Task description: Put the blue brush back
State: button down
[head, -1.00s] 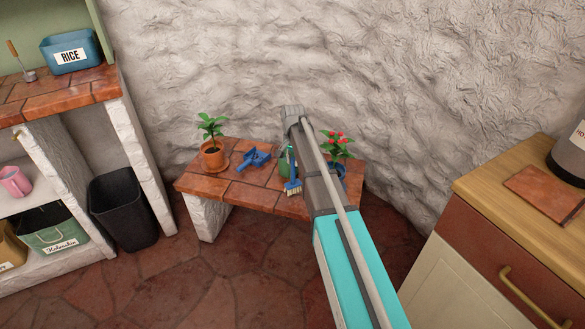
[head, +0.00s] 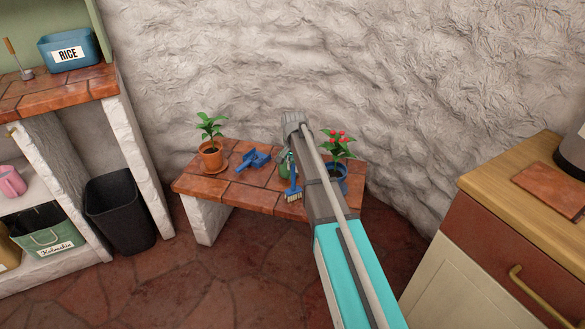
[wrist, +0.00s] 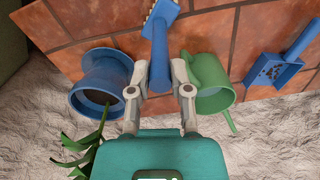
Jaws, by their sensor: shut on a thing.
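The blue brush (head: 293,194) has pale bristles and hangs bristles-down in front of the tiled bench's front part in the head view. In the wrist view the brush (wrist: 160,38) points away from me, with its handle between my fingertips. My gripper (wrist: 160,80) is shut on that handle. In the head view my arm hides the gripper. I cannot tell whether the bristles touch the bench (head: 230,190). A blue dustpan (head: 253,160) lies on the bench left of the brush; it also shows at the right of the wrist view (wrist: 280,68).
Close beside my fingers are a blue pot (wrist: 100,85) with a plant and a green can-like vessel (wrist: 211,82). A potted plant (head: 211,155) stands at the bench's left end. A black bin (head: 122,210) and shelves are left; a wooden-topped cabinet (head: 500,195) is right.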

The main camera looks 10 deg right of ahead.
jog(key=shift+f, duration=0.1)
jog(key=c, duration=0.6)
grip_release()
jog(key=shift+o, duration=0.2)
notch_tip(320, 180, up, 12)
jog(key=p, duration=1.2)
jog(key=shift+s, duration=0.15)
jog(key=s+n, duration=0.7)
jog(key=s, duration=2.1)
jog(key=shift+s+a+n, duration=0.15)
jog(key=shift+s+n, duration=0.25)
